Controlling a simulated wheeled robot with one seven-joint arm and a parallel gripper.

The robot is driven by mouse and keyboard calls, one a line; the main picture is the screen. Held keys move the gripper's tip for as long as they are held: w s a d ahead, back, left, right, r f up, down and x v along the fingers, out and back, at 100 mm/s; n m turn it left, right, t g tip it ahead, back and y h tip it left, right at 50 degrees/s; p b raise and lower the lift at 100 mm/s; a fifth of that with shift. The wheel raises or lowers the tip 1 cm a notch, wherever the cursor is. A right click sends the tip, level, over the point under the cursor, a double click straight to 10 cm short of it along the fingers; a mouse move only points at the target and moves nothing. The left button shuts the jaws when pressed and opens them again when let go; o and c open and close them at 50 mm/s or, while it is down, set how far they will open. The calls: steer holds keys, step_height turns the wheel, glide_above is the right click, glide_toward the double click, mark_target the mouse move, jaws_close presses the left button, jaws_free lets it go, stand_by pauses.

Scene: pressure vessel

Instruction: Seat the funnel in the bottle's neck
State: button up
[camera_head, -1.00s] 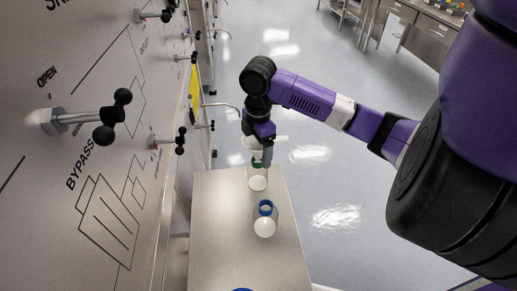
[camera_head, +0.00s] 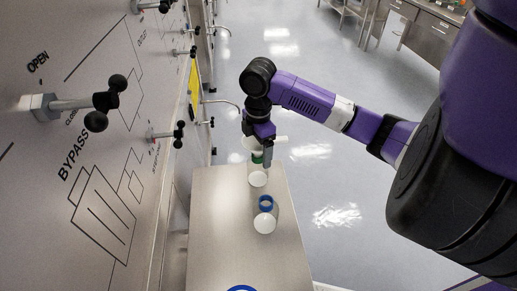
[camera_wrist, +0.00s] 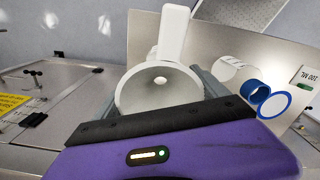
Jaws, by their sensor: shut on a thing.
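My gripper (camera_head: 260,148) is shut on the white funnel, its fingers on either side of it in the wrist view. The funnel (camera_wrist: 160,88) shows its wide mouth and centre hole there, with a flat white tab (camera_wrist: 173,35) pointing away. In the head view the funnel (camera_head: 249,143) is partly behind the gripper, above a clear bottle (camera_head: 258,179) with a green neck (camera_head: 257,157). The funnel's spout is hidden, so I cannot tell whether it touches the neck.
The bottles stand on a narrow steel table (camera_head: 220,235). A blue-rimmed round thing (camera_head: 241,288) is cut off at its near edge. A panel with valve handles (camera_head: 97,121) rises along the left. Open floor lies to the right.

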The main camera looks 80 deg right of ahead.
steer(key=shift+f+b, duration=0.45)
steer(key=shift+f, duration=0.2)
steer(key=o, duration=1.3)
steer(key=shift+c, duration=0.2)
steer(key=shift+r, duration=0.1)
steer(key=shift+r, duration=3.85)
steer(key=shift+s, duration=0.1)
